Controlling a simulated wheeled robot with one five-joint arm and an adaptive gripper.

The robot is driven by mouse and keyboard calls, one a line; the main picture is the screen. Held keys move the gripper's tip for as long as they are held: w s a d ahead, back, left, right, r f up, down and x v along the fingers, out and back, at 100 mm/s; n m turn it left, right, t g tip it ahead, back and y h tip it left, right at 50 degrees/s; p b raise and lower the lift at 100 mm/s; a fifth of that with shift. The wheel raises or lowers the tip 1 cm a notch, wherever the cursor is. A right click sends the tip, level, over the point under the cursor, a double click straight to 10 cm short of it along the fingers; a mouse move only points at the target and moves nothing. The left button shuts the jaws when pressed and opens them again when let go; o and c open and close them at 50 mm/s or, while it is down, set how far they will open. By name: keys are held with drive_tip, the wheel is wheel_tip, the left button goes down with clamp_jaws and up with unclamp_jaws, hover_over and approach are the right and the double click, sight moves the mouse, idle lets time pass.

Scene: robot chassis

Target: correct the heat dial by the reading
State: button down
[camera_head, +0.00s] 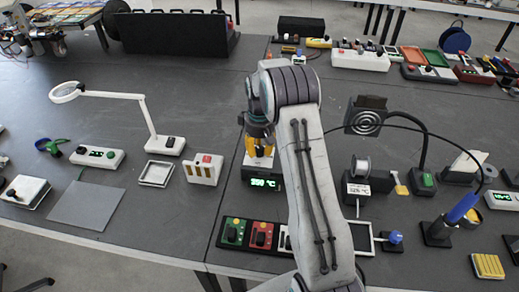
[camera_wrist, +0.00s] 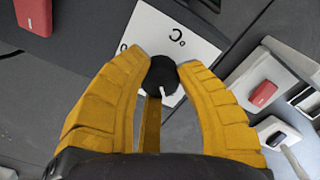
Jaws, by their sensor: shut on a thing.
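My gripper (camera_wrist: 163,66) has its yellow fingers closed on the sides of a round black dial (camera_wrist: 161,75). The dial has a short white mark pointing to the lower right in the wrist view. It sits on a white panel (camera_wrist: 190,42) with printed letters, a large C among them; other letters are partly hidden. In the head view my gripper (camera_head: 259,150) points down onto a unit with a lit green display (camera_head: 265,183), which seems to read about 350 °C, in small digits. The dial is hidden there by the fingers.
Colored switches (camera_head: 250,234) lie in front. A magnifier lamp (camera_head: 150,125) stands farther left.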

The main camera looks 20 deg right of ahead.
sight(259, 148)
drive_tip(key=shift+s+f, duration=0.1)
drive_tip(key=c, duration=0.8)
unclamp_jaws()
wheel_tip(259, 148, up, 12)
drive_tip(key=shift+r, duration=0.1)
idle(0.7)
